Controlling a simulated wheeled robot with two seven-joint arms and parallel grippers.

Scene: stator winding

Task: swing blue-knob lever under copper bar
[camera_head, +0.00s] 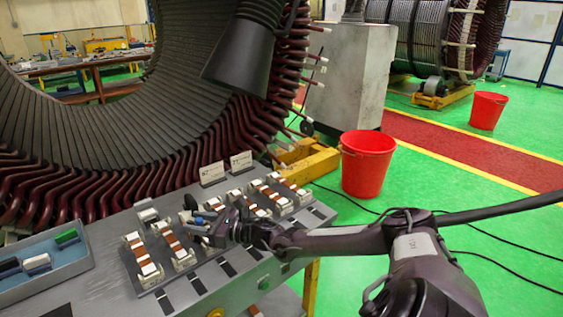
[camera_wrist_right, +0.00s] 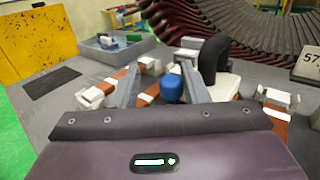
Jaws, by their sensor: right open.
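A blue knob (camera_wrist_right: 172,88) stands between the two fingers of my right gripper (camera_wrist_right: 160,86) in the right wrist view. The fingers are apart, with gaps visible beside the knob. In the head view my right gripper (camera_head: 203,226) is low over the row of clamp stations on the grey bench and hides much of the lever there. Copper bars (camera_head: 173,244) with white end blocks lie on both sides of it. In the wrist view a copper bar (camera_wrist_right: 150,90) shows behind the knob. Whether the lever lies under a bar cannot be told. My left gripper is not in view.
A black curved part (camera_wrist_right: 214,58) rises close to the right finger. A blue-grey tray (camera_head: 85,260) with small blocks is at the bench's left. Number signs (camera_head: 212,173) and the large stator (camera_head: 110,135) with dark red coil ends stand behind. A red bucket (camera_head: 367,165) stands on the floor.

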